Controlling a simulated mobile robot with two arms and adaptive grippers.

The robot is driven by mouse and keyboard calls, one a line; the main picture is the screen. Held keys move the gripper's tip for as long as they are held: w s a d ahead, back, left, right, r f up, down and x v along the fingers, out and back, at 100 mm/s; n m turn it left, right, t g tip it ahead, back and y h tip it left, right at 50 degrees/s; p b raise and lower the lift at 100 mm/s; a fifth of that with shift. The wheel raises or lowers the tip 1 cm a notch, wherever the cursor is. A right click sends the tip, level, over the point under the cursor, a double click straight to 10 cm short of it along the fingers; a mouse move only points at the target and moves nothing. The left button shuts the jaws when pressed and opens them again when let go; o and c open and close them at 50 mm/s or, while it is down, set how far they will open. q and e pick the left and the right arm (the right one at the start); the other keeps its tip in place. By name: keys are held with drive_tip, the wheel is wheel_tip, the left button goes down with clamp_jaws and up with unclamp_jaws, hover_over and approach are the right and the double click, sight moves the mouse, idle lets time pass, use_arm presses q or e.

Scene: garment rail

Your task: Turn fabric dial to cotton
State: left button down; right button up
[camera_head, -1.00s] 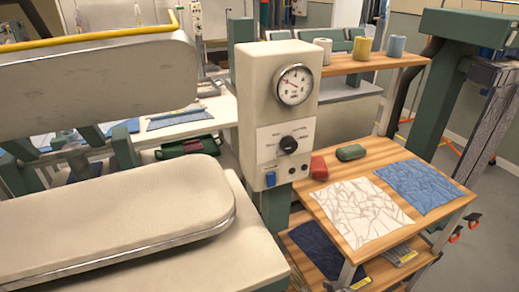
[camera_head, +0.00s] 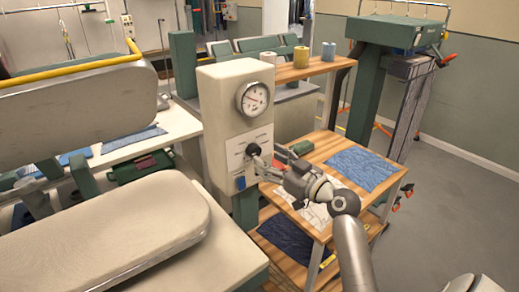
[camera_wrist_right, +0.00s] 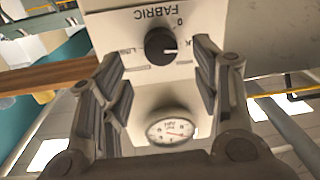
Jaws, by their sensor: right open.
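The fabric dial (camera_head: 254,148) is a round black knob on the front of a cream control box (camera_head: 210,130), under a round gauge (camera_head: 254,99). In the right wrist view, the dial (camera_wrist_right: 160,45) appears upside down below the word FABRIC, with its white mark pointing right in the picture. My right gripper (camera_head: 258,162) is open in front of the box. In the wrist view, its fingers (camera_wrist_right: 160,62) stand to either side of the dial, with clear gaps; contact is not visible. Part of the label lettering is hidden behind a finger. My left gripper is not in view.
A blue switch (camera_head: 240,183) sits low on the box. A padded pressing board (camera_head: 130,235) lies to the left. A wooden table (camera_head: 318,152) at right holds a green block (camera_head: 302,147), white cloth and blue cloth (camera_head: 358,168). Grey floor is clear at far right.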

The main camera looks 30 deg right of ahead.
sight(257, 152)
drive_tip(key=w, duration=0.1)
drive_tip(key=w+p, duration=0.1)
drive_tip(key=w, duration=0.1)
drive_tip(key=shift+w+a+r, duration=0.1)
drive_tip(key=shift+w+a, duration=0.2)
drive_tip(key=shift+a, duration=0.05)
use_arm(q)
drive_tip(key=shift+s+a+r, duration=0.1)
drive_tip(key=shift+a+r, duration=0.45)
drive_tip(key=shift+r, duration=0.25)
use_arm(e)
drive_tip(key=shift+w, duration=0.4)
drive_tip(key=c, duration=1)
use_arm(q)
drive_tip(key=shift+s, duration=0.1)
use_arm(e)
drive_tip(key=shift+c, duration=0.2)
